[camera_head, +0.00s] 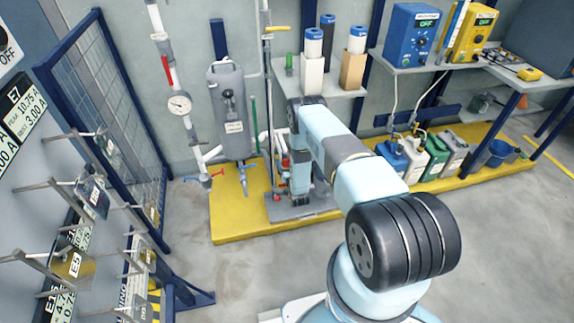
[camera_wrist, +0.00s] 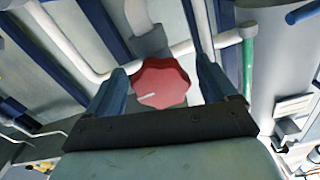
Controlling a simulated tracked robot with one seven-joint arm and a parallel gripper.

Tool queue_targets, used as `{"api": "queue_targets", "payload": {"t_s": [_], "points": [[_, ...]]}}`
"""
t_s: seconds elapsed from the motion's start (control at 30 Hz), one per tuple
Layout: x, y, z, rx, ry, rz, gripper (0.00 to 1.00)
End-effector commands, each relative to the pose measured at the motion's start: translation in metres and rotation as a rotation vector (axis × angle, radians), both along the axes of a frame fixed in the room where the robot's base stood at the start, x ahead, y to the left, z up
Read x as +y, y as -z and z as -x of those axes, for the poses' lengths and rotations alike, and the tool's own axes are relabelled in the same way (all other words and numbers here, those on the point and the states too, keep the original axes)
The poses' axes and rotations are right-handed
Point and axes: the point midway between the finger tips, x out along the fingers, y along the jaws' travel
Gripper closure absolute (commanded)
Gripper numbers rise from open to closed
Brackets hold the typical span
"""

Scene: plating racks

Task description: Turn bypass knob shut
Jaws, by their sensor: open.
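A red lobed knob (camera_wrist: 168,84) shows in the wrist view with a short white line on its face, which points to the lower left. My gripper (camera_wrist: 161,68) is open, with one blue finger on each side of the knob. Gaps show between the knob and both fingers, and I see no contact. In the head view my arm reaches down in front of the grey tank's stand, and its own links hide the knob and the fingertips. No label for the knob is readable.
In the wrist view white pipes (camera_wrist: 69,38) and a green-ended pipe (camera_wrist: 247,65) run close by. In the head view the grey tank (camera_head: 230,108) stands left of my arm on a yellow platform (camera_head: 228,222). A rack (camera_head: 45,185) with hooks is at the left. Grey floor is clear.

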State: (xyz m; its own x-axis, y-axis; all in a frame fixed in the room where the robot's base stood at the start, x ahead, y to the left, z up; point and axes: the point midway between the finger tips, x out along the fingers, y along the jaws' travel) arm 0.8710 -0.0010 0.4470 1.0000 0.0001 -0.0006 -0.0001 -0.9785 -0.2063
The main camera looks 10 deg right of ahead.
Motion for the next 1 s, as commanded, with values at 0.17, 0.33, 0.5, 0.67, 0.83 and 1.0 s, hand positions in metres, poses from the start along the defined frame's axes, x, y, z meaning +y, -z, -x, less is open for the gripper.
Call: {"api": "queue_targets", "payload": {"t_s": [0.17, 0.33, 0.5, 0.67, 0.83, 1.0], "points": [[0.0002, 0.0, 0.0002, 0.0, 0.0, 0.0, 0.25], [0.0003, -0.0001, 0.0002, 0.0, 0.0, 0.0, 0.42], [0.0003, -0.0001, 0.0003, 0.0, 0.0, 0.0, 0.58], [0.0003, -0.0001, 0.0003, 0.0, 0.0, 0.001, 0.66], [0.0003, 0.0, 0.0004, 0.0, -0.001, 0.028, 0.66], [0.001, 0.0003, 0.0005, 0.001, -0.002, 0.105, 0.66]]}}
